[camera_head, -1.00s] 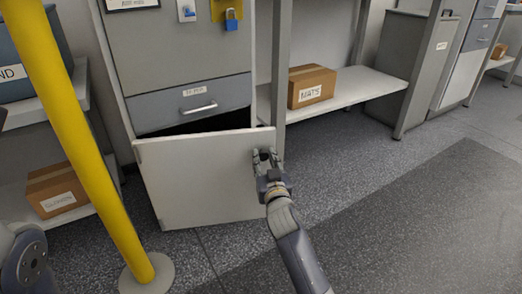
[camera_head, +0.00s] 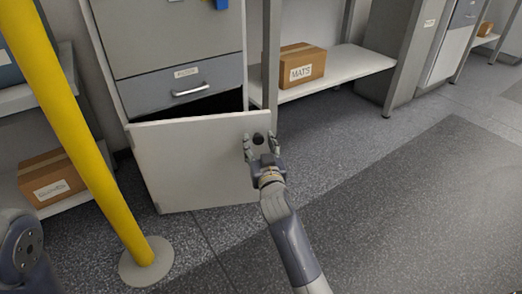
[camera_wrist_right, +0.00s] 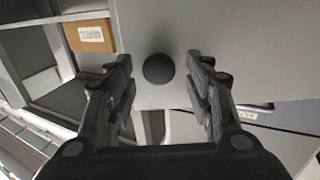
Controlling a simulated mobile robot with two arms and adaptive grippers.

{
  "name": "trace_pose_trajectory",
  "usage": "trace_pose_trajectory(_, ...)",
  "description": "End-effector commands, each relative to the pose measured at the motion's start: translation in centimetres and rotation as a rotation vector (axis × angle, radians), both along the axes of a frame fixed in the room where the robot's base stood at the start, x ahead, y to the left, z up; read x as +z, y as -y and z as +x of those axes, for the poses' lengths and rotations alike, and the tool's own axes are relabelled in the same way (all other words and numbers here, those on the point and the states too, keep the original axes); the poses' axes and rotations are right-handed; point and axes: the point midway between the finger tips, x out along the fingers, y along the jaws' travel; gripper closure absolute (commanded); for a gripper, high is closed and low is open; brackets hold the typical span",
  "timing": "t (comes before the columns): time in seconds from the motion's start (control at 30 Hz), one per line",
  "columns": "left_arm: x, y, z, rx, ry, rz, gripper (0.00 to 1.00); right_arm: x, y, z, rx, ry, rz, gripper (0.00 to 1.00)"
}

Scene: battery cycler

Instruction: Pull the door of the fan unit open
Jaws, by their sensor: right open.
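The pale grey door (camera_head: 190,175) of the low unit stands partly open in the head view, with a dark gap above its top edge. A round black knob (camera_head: 258,139) sits near the door's upper right corner. My right gripper (camera_head: 260,145) is open in front of the door, its two fingers on either side of the knob. In the right wrist view the knob (camera_wrist_right: 158,69) lies between and just beyond the open fingertips (camera_wrist_right: 163,75); I cannot tell whether they touch it. My left gripper is out of view.
A yellow post (camera_head: 75,130) with a round base stands left of the door. Above the door is a drawer (camera_head: 185,88) with a bar handle. A box marked MATS (camera_head: 302,65) sits on a shelf (camera_head: 345,72) at the right. The floor right of my right arm is clear.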

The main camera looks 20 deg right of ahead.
Motion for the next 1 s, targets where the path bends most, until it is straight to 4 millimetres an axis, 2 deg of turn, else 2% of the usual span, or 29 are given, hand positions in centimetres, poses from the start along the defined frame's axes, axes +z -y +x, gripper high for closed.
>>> trace_pose_trajectory(0.17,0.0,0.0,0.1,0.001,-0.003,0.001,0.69,-0.2,-0.4,-2.2,0.000,-0.003,0.002,0.52)
trace_pose_trajectory(0.4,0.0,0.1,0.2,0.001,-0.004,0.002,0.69,-0.2,-1.3,-7.1,0.002,-0.002,0.003,0.52)
trace_pose_trajectory(0.6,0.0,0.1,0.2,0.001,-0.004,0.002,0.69,-0.2,-1.9,-10.2,0.002,-0.002,0.002,0.52)
trace_pose_trajectory(0.8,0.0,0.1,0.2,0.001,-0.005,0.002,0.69,0.0,-2.1,-11.5,0.002,0.001,0.002,0.52)
trace_pose_trajectory(1.0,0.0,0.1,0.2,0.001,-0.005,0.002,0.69,0.0,-2.1,-11.6,0.002,0.001,0.001,0.52)
